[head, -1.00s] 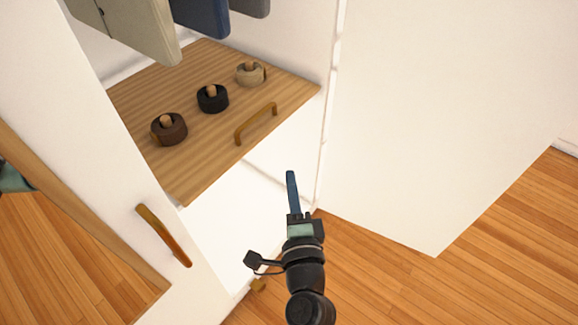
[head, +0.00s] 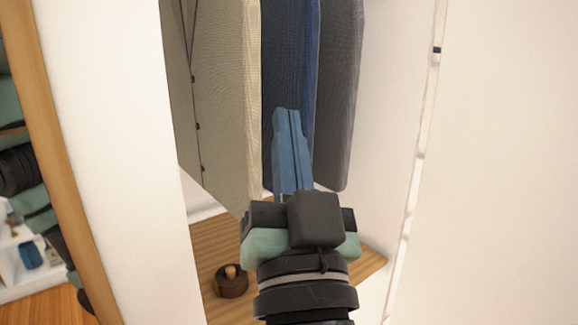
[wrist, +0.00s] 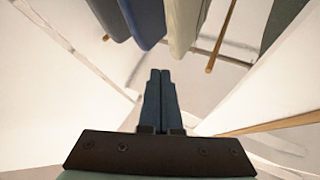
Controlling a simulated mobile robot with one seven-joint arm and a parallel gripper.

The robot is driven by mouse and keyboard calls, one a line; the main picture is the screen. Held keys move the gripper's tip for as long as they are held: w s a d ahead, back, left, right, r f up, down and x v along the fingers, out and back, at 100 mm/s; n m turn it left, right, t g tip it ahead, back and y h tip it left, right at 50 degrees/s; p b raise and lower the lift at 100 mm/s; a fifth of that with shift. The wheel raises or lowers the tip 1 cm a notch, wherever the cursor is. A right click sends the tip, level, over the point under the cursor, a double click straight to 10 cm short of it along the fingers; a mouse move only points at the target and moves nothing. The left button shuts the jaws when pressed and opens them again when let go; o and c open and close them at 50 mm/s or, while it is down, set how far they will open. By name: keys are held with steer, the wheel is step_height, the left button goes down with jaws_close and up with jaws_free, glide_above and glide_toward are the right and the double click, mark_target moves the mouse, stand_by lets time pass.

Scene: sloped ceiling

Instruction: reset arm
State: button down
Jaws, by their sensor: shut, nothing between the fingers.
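My gripper (head: 288,112) is raised in the middle of the head view, in front of the hanging clothes. Its two blue fingers lie side by side, closed, with nothing between them. In the wrist view the fingers (wrist: 160,74) also show together and empty, pointing toward the wardrobe's inside. My wrist and forearm fill the lower middle of the head view and hide part of the wooden shelf.
A beige garment (head: 222,95), a blue garment (head: 303,60) and a grey garment (head: 338,100) hang close around the fingers. A dark brown rolled item (head: 231,284) lies on the wooden shelf (head: 366,262). A white panel (head: 505,160) stands at right; a wood-edged mirror or door (head: 62,150) is at left.

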steer(key=s+r+n+t+h+p, duration=0.25)
steer(key=s+r, duration=0.55)
steer(key=r, duration=0.5)
step_height(320, 180, up, 30)
steer(key=p, duration=3)
steer(key=shift+d, duration=0.1)
